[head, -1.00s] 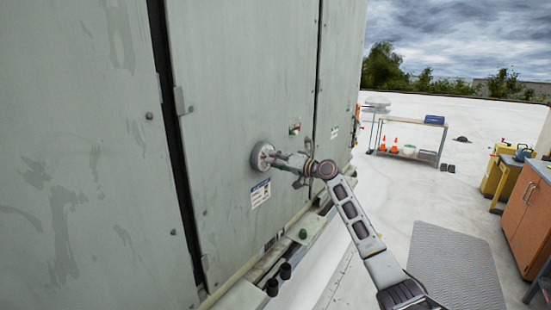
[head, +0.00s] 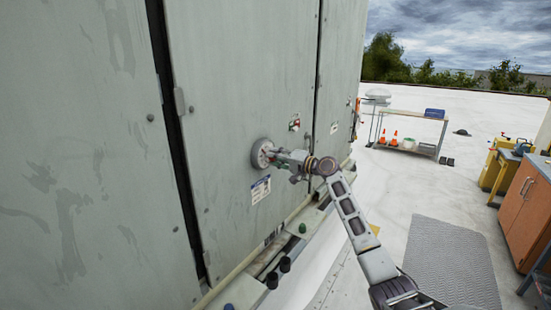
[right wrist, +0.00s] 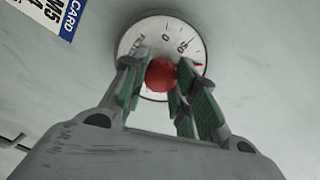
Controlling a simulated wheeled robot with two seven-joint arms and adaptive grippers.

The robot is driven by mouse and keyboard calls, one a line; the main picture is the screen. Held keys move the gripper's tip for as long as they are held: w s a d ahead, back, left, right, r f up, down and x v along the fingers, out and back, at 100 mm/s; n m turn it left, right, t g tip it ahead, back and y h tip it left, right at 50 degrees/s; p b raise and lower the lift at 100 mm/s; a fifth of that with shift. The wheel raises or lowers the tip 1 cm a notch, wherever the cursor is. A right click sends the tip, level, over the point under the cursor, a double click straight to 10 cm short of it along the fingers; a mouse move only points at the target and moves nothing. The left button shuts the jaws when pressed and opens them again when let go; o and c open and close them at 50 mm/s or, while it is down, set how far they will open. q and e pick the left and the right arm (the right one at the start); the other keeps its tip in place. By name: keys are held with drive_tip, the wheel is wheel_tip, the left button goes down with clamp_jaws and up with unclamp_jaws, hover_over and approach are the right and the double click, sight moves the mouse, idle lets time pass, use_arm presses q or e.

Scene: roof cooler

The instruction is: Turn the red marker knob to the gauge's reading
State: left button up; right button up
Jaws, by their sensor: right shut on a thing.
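The round gauge (head: 262,154) is mounted on the grey cooler panel, and its white dial (right wrist: 126,46) fills the upper middle of the right wrist view. The red marker knob (right wrist: 162,75) sits at the dial's centre. My right gripper (right wrist: 163,76) is shut on the knob, its green-padded fingers on either side of it. In the head view my right gripper (head: 280,158) reaches the gauge from the right and hides part of it. A red mark (right wrist: 197,65) shows near the dial's right edge. The dial needle cannot be made out clearly. My left gripper is not in view.
A blue-and-white label (head: 260,190) is below the gauge. A small red-and-green indicator (head: 294,125) is up and to its right. A cart with cones (head: 410,146) stands far off, an orange cabinet (head: 525,210) at right.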

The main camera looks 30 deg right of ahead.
drive_tip(key=shift+r, duration=0.1)
drive_tip(key=o, duration=1)
drive_tip(key=shift+d, duration=0.1)
drive_tip(key=shift+o, duration=0.2)
drive_tip(key=shift+s, duration=0.1)
drive_tip(key=v, duration=1.1)
drive_tip(key=shift+s+d, duration=0.2)
drive_tip(key=shift+s, duration=0.15)
